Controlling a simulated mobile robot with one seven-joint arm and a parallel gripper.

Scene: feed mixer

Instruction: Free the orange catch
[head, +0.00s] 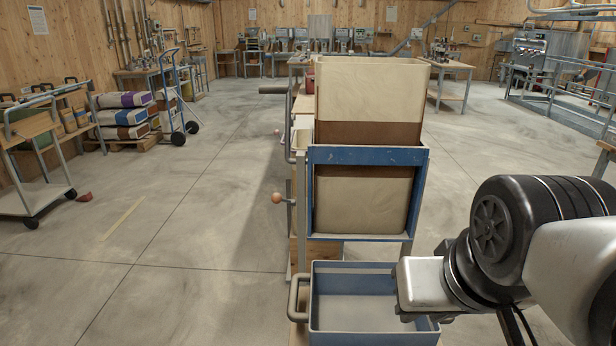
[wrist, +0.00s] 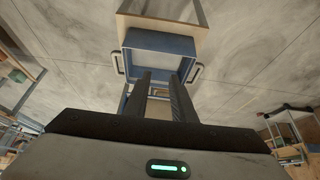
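An orange-brown round knob (head: 277,197) sticks out on a short rod from the left side of the feed mixer. I cannot tell whether it is the orange catch; no other catch is clear. The mixer has a tall beige hopper (head: 370,90) with a brown band and a blue frame (head: 365,155). A blue tray (head: 320,325) with a grey handle stands below it. In the wrist view my gripper (wrist: 161,74) shows two dark fingers apart with nothing between them. They point toward a blue frame or tray (wrist: 160,42). In the head view my arm is right of the tray.
A small reddish object (head: 84,197) lies on the floor. The floor left of the mixer is mostly clear. Railings (head: 565,110) stand at the far right.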

